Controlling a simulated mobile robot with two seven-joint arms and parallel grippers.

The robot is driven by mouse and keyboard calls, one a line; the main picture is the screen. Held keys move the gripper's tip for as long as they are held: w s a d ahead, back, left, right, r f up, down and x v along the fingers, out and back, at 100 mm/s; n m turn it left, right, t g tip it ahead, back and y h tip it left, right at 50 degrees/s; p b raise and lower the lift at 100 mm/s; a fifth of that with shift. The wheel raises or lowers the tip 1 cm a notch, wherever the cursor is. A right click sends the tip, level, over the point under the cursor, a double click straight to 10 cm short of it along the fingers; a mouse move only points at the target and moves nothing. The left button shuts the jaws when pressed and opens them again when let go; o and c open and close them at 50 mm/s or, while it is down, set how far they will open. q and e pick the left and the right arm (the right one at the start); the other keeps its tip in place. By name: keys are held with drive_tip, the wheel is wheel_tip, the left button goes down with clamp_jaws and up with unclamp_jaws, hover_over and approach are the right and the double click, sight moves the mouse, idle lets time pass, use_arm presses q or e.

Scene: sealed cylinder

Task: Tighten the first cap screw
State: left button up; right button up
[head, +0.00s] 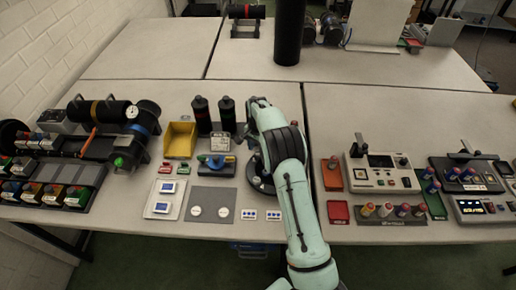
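My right arm, pale green, reaches up from the bottom over the middle of the table, and its wrist bends over at the far end. My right gripper (257,142) is at that end, largely hidden by the wrist, so its fingers cannot be made out. Beneath and beside the arm is a dark round part (257,183) with small pale spots on it, partly covered by the arm. I cannot tell whether the spots are cap screws, or whether the gripper touches the part. My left gripper is not in view.
Left of the arm are a yellow bin (180,139), two black bottles (202,115), a blue and green item (215,161) and a grey mat (211,203). A black cylinder rig (100,110) stands far left. Test boxes (383,172) stand right. The back tables are mostly clear.

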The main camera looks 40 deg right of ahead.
sight(258, 153)
wheel_tip(258, 153, up, 13)
drive_tip(key=shift+r, duration=0.2)
idle(0.4)
drive_tip(key=shift+s+a+f, duration=0.1)
idle(0.4)
